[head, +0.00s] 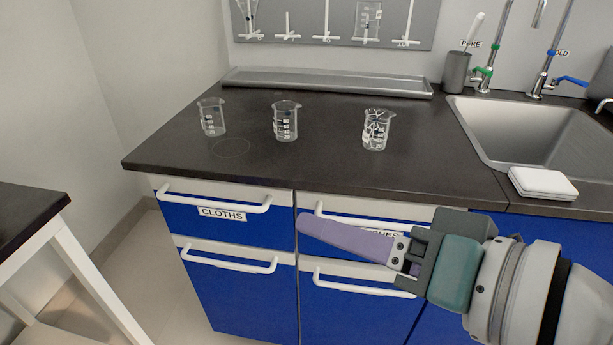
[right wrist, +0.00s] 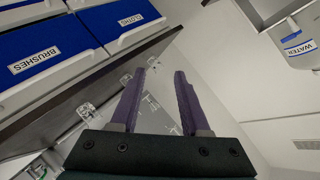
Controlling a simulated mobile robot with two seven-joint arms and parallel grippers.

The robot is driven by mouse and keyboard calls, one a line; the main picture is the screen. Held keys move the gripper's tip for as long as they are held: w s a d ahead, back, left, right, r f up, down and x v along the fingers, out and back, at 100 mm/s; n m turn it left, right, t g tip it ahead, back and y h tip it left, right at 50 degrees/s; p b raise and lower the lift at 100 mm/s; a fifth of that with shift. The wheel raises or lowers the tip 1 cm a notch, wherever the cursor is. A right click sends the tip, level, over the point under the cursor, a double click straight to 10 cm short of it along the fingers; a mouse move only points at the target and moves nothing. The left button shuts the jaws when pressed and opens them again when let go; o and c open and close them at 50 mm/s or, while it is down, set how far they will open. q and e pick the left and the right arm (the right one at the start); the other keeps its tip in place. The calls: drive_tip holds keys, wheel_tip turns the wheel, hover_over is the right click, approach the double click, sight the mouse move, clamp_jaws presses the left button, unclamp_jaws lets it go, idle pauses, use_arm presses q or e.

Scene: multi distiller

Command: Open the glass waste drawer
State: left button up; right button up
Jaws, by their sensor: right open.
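No label reading glass waste is legible in either view. Blue drawers with white bar handles sit under the dark counter. The upper left one is the CLOTHS drawer (head: 221,228). The upper right BRUSHES drawer (right wrist: 37,62) is partly covered by my gripper in the head view. Below are an unlabelled lower left drawer (head: 235,295) and a lower right drawer (head: 350,314), whose label area is not readable. All look shut. My right gripper (head: 303,223) is open and empty, its purple fingers in front of the upper right drawer; they also show apart in the right wrist view (right wrist: 160,73). My left gripper is out of view.
Three glass beakers stand on the counter (head: 310,172); the right one (head: 376,130) holds glass-like pieces. A sink (head: 545,135) and a white box (head: 542,183) are at the right. A dark-topped table (head: 25,215) stands at the left, with floor between.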

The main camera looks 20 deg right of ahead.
drive_tip(key=w+d+f+m+t+h+b, duration=0.1)
drive_tip(key=d+f+m+t+b, duration=0.1)
drive_tip(key=f+b, duration=0.6)
drive_tip(key=w+d+f+m+t+h+b, duration=0.1)
drive_tip(key=d+f+m+b, duration=0.15)
drive_tip(key=f+b, duration=0.55)
drive_tip(key=w+d+f+m+t+h+b, duration=0.1)
drive_tip(key=w+f+m+t+b, duration=0.1)
drive_tip(key=f+b, duration=0.6)
drive_tip(key=m+t+h+b, duration=0.2)
drive_tip(key=m+h+b, duration=0.5)
drive_tip(key=b, duration=1.1)
approach(365, 287)
drive_tip(key=y, duration=0.1)
drive_tip(key=x, duration=0.5)
drive_tip(key=b+x, duration=0.1)
drive_tip(key=x, duration=0.4)
drive_tip(key=shift+d+f, duration=0.2)
drive_tip(key=shift+d, duration=0.05)
drive_tip(key=shift+s, duration=0.1)
clamp_jaws()
